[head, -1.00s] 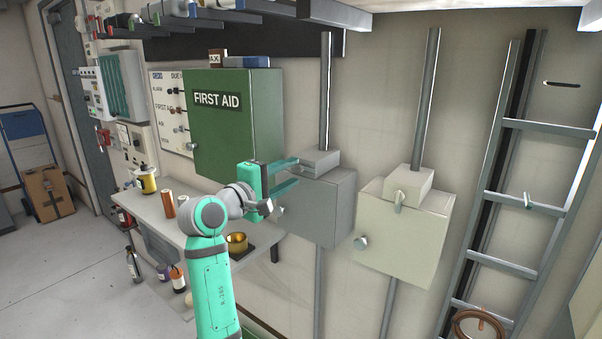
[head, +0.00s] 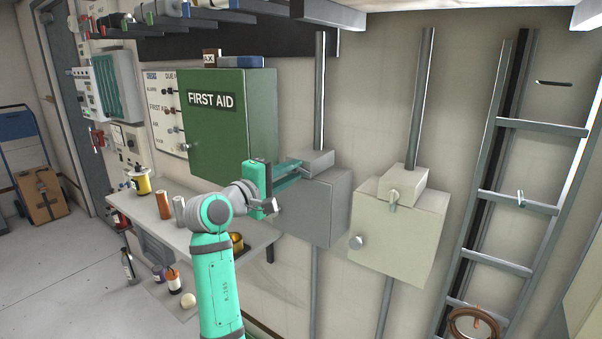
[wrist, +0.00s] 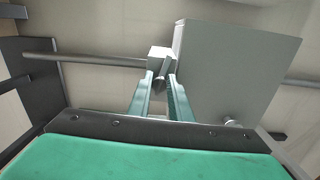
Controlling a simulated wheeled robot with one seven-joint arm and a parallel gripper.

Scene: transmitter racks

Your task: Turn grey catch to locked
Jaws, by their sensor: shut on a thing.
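The grey box (head: 325,215) hangs on the wall beside the green cabinet. A smaller block (head: 318,161) sits on its top, and the block also shows in the wrist view (wrist: 159,54). The grey catch (wrist: 160,82) is a small lever on the front of this block, between my fingertips. In the head view my fingers hide the catch. My gripper (head: 297,168) reaches in from the left and is shut on the catch. Its two fingers also show in the wrist view (wrist: 161,88), one on each side of the catch.
A cream box (head: 400,235) with its own lever (head: 394,200) and knob hangs to the right. A green first aid cabinet (head: 225,130) is close on the left. A shelf (head: 160,218) with cans lies below my arm. A ladder (head: 510,200) stands far right.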

